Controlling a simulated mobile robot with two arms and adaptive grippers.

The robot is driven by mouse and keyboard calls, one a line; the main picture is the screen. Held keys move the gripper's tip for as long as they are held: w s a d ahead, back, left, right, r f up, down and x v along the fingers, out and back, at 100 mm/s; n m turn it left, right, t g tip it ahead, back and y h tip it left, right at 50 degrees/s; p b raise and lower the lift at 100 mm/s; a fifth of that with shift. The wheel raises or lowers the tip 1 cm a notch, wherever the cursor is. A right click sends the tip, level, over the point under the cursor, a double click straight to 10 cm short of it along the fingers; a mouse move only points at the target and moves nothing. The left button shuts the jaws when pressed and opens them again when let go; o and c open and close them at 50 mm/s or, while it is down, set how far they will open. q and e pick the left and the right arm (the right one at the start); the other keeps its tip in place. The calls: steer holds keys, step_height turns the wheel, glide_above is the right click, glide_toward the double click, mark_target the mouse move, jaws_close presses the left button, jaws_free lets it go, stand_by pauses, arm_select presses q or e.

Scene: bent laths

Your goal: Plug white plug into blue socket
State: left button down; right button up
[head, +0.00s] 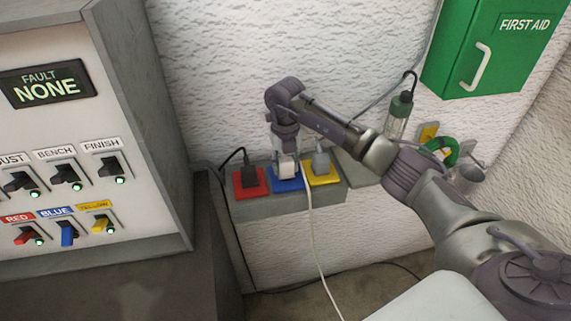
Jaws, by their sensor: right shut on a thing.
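The white plug (287,170) is at the blue socket (289,185), the middle one of three on a grey ledge. My right gripper (286,156) reaches down from above and is shut on the white plug. A white cord (312,235) runs from the plug down toward the floor. The plug covers part of the blue socket's face, and I cannot tell whether it is seated or just in front. My left gripper is not in view.
The red socket (249,190) on the left holds a black plug (249,172). The yellow socket (322,178) on the right holds a grey plug (321,159). A control cabinet (150,120) stands left; a green first aid box (460,62) hangs upper right.

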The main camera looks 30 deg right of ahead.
mark_target(285, 159)
steer(key=shift+f+b, duration=0.45)
steer(key=shift+f, duration=0.1)
stand_by(0.7)
steer(key=o, duration=1.1)
steer(key=shift+o, duration=0.2)
steer(key=shift+r, duration=0.15)
step_height(285, 159, up, 12)
steer(key=shift+f, duration=0.1)
steer(key=shift+f, duration=0.1)
